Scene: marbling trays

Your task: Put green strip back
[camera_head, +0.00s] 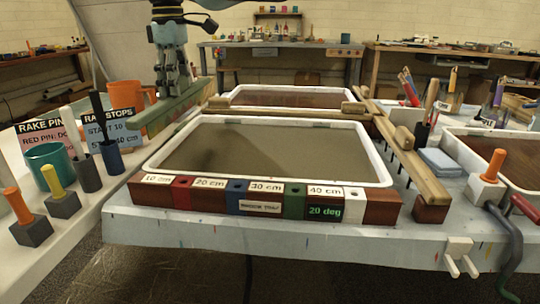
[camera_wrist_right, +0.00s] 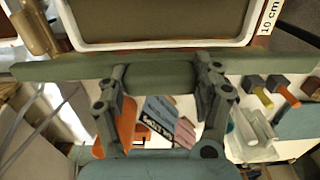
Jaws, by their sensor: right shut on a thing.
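My right gripper (camera_head: 172,88) comes down from the top of the head view at the left of the trays. It is shut on the long green strip (camera_head: 150,116), which runs from front left to back right beside the near tray's left side. In the right wrist view the fingers of the gripper (camera_wrist_right: 161,74) grip the strip (camera_wrist_right: 55,70) near its middle. The strip lies across that view, close to the tray's white rim (camera_wrist_right: 160,44). Whether it touches anything beneath is unclear. My left gripper is not in view.
The near tray (camera_head: 386,162) holds dull brown liquid, with a block row marked 10 to 40 cm in front. A wooden rail (camera_head: 418,172) lies along its right. Cups, pegs and signs crowd the left table, including an orange mug (camera_head: 124,95) and a teal mug (camera_head: 48,165).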

